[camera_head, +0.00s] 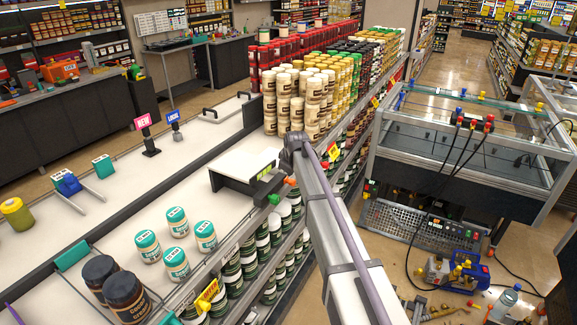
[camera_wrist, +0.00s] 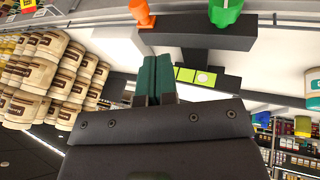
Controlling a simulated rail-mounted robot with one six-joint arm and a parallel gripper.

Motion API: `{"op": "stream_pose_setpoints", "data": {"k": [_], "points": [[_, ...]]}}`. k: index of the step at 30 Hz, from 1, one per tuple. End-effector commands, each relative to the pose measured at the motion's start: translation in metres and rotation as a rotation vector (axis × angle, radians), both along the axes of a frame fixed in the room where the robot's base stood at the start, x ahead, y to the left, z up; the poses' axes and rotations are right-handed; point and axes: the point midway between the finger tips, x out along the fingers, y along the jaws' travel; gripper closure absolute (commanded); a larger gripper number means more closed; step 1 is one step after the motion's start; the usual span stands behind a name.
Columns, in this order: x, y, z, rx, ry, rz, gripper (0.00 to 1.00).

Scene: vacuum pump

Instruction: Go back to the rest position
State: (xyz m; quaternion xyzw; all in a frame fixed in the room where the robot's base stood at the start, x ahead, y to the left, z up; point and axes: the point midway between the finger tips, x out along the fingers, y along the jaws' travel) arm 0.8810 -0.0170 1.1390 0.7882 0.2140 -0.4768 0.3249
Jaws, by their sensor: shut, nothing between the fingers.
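My gripper (camera_wrist: 155,62) shows in the wrist view with its two dark green fingers together and nothing between them. Just beyond the fingertips is a dark unit with an orange knob (camera_wrist: 143,14) and a green knob (camera_wrist: 225,12). I cannot tell whether the fingertips touch it. In the head view my arm reaches up from the bottom to the shelf edge, and the fingers cannot be made out there. The orange knob (camera_head: 290,181) and the green knob (camera_head: 274,199) show left of my arm. A blue and yellow machine (camera_head: 455,272), possibly the vacuum pump, sits on the floor at right.
Stacked cream jars (camera_head: 300,105) stand close behind my arm's far end; they also show in the wrist view (camera_wrist: 50,70). Teal-lidded jars (camera_head: 175,262) stand on the white counter at left. A glass-topped metal case (camera_head: 470,135) with hanging cables stands at right.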

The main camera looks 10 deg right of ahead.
Motion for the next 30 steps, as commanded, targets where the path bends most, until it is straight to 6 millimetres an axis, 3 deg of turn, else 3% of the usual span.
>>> {"op": "stream_pose_setpoints", "data": {"k": [1, 3, 15, 18, 20, 23, 24, 27, 30], "points": [[-0.006, 0.000, 0.017, 0.000, 0.000, 0.000, 1.00], [-0.009, 0.000, 0.022, 0.000, 0.000, 0.000, 1.00], [-0.011, -0.001, 0.021, 0.004, 0.000, -0.007, 1.00], [-0.023, 0.000, 0.017, 0.055, 0.048, -0.113, 1.00], [-0.064, 0.000, 0.012, 0.101, 0.116, -0.234, 1.00], [-0.157, 0.003, -0.010, 0.155, 0.235, -0.436, 1.00], [-0.198, 0.005, -0.021, 0.168, 0.282, -0.514, 1.00], [-0.296, 0.009, -0.047, 0.181, 0.378, -0.683, 1.00], [-0.373, 0.011, -0.069, 0.173, 0.440, -0.785, 1.00]]}}
